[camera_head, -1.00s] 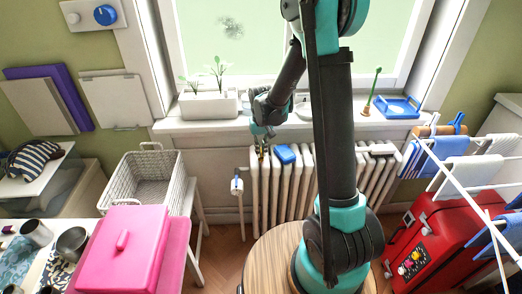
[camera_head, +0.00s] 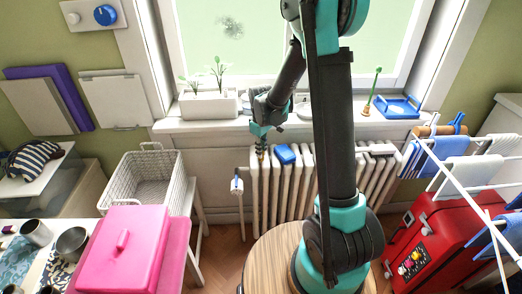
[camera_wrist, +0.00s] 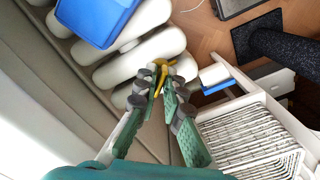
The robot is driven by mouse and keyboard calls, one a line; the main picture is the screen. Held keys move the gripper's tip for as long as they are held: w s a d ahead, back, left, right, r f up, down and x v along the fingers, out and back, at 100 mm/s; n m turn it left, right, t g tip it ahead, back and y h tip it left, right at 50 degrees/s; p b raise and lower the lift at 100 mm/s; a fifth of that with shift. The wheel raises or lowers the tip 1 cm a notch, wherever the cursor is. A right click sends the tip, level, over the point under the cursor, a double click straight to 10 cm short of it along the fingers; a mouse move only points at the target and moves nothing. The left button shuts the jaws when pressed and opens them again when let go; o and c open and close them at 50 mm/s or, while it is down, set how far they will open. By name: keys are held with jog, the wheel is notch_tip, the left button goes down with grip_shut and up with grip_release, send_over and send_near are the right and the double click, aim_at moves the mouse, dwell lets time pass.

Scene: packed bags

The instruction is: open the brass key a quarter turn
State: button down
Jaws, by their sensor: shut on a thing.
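The brass key (camera_wrist: 162,72) shows yellow between my fingertips in the wrist view, at the end of the white radiator (camera_wrist: 140,40). My gripper (camera_wrist: 158,82) is shut on it, one finger on each side. Part of the key is hidden by the fingertips. In the head view my gripper (camera_head: 261,150) points down at the top left end of the radiator (camera_head: 266,190), and I cannot make out the key there.
A blue object (camera_head: 285,154) lies on the radiator top close to my gripper. A white valve with a blue part (camera_head: 237,186) stands left of the radiator. A white basket (camera_head: 145,180) is further left. Planters (camera_head: 208,104) stand on the sill behind.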

dwell(0.3)
jog(key=n, duration=0.5)
jog(key=shift+n, duration=0.3)
jog(key=n, duration=0.4)
jog(key=c, duration=1.4)
grip_release()
jog(key=shift+o, duration=0.2)
